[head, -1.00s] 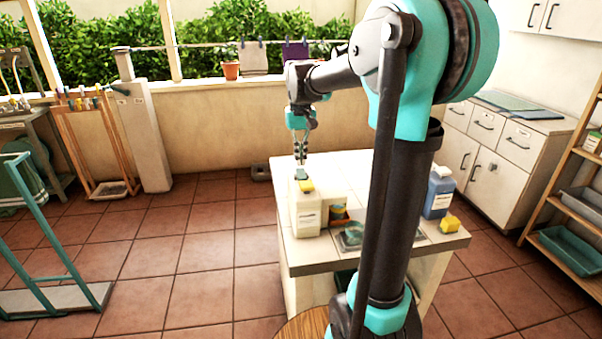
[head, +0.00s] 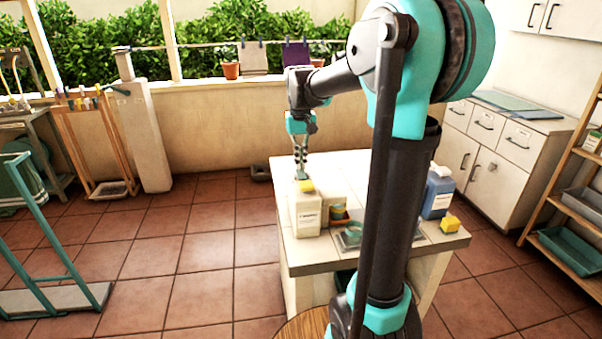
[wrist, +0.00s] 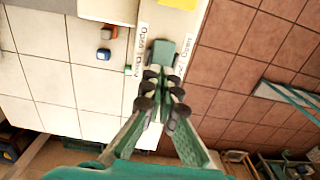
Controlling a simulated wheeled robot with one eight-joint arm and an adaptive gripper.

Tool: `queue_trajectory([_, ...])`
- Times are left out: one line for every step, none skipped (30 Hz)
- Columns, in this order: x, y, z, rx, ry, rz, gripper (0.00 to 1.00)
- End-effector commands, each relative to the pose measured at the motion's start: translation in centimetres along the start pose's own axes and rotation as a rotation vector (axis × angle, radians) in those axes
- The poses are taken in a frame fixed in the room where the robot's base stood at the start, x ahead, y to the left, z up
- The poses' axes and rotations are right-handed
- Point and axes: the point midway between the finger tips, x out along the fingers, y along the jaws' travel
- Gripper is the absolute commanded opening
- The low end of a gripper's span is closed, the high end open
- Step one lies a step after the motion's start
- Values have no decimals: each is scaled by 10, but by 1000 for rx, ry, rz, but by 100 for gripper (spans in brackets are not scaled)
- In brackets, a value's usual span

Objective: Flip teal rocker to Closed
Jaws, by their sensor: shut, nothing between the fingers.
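A teal rocker (wrist: 161,53) shows in the wrist view on a narrow pale panel with printed labels on both sides. The left label seems to begin with "Open"; the right one is hard to read. Which way the rocker is tilted is unclear. My gripper (wrist: 164,78) is shut and empty, with its fingertips just below the rocker in the picture. I cannot tell whether they touch it. In the head view my gripper (head: 301,170) points down behind the white jug (head: 305,212) at the counter's left end.
The counter (head: 345,258) also carries a blue bottle (head: 438,192), a yellow block (head: 450,223) and small pots (head: 338,212). A yellow object (wrist: 178,4) sits at the top of the wrist view. Tiled floor (head: 190,250) lies open left of the counter.

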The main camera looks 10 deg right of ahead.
Motion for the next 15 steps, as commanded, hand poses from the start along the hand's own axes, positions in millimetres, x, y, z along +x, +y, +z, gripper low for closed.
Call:
queue_trajectory([1,0,0,0,0,0,0])
queue_trajectory([1,0,0,0,0,0,0])
queue_trajectory([2,0,0,0,0,0,0])
queue_trajectory([2,0,0,0,0,0,0])
queue_trajectory([2,0,0,0,0,0,0])
queue_trajectory([3,0,0,0,0,0,0])
queue_trajectory([3,0,0,0,0,0,0])
queue_trajectory([4,0,0,0,0,0,0])
queue_trajectory([4,0,0,0,0,0,0])
queue_trajectory([5,0,0,0,0,0,0])
queue_trajectory([5,0,0,0,0,0,0])
queue_trajectory([6,0,0,0,0,0,0])
queue_trajectory([6,0,0,0,0,0,0])
queue_trajectory([6,0,0,0,0,0,0])
queue_trajectory([7,0,0,0,0,0,0])
